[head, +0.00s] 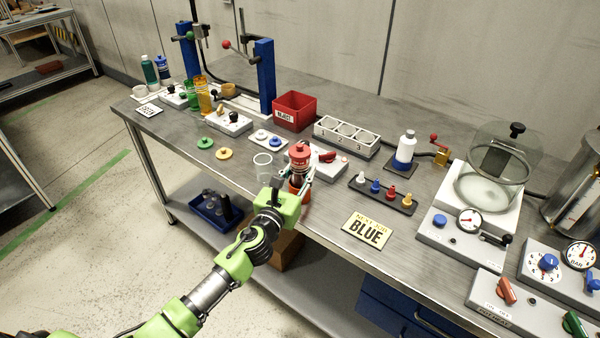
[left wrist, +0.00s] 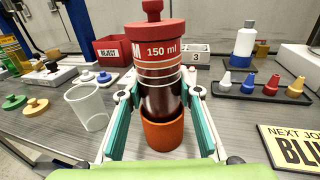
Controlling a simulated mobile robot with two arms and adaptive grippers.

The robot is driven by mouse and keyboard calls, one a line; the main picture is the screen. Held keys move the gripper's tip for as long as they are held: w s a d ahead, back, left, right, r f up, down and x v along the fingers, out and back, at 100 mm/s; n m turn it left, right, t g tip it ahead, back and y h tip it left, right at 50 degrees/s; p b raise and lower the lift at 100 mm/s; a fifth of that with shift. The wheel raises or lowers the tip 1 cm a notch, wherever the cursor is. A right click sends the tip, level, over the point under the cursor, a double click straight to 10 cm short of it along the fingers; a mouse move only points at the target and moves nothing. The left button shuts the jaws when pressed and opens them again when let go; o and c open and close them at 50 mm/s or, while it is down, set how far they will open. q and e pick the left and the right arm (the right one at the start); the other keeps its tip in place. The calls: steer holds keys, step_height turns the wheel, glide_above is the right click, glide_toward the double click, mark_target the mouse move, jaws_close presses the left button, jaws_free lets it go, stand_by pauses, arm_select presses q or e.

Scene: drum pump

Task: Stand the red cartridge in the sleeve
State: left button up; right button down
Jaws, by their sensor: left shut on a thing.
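The red cartridge (left wrist: 154,50) has a red cap with a knob, a "150 ml" mark and a dark red body. It stands upright between the fingers of my left gripper (left wrist: 161,93), which is shut on it. In the head view the cartridge (head: 300,154) is near the table's front edge. An orange cup-like sleeve (left wrist: 163,136) is directly below it, and it also shows in the head view (head: 299,189). The cartridge's lower end is hidden by the sleeve's front wall, so I cannot tell how deep it sits. My right gripper is not in view.
A clear cup (head: 263,166) stands just left of the sleeve. A device with a red lever (head: 327,157) is close behind. A rack of coloured nozzles (head: 383,193) and a "BLUE" sign (head: 367,230) are to the right. A red bin (head: 294,111) stands farther back.

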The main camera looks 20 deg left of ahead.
arm_select(q)
steer(key=o, duration=1.3)
steer(key=shift+f, duration=0.1)
steer(key=shift+r, duration=0.2)
steer(key=s, duration=0.8)
steer(key=s+a, duration=0.1)
steer(key=s, duration=0.3)
steer(key=shift+b, duration=0.4)
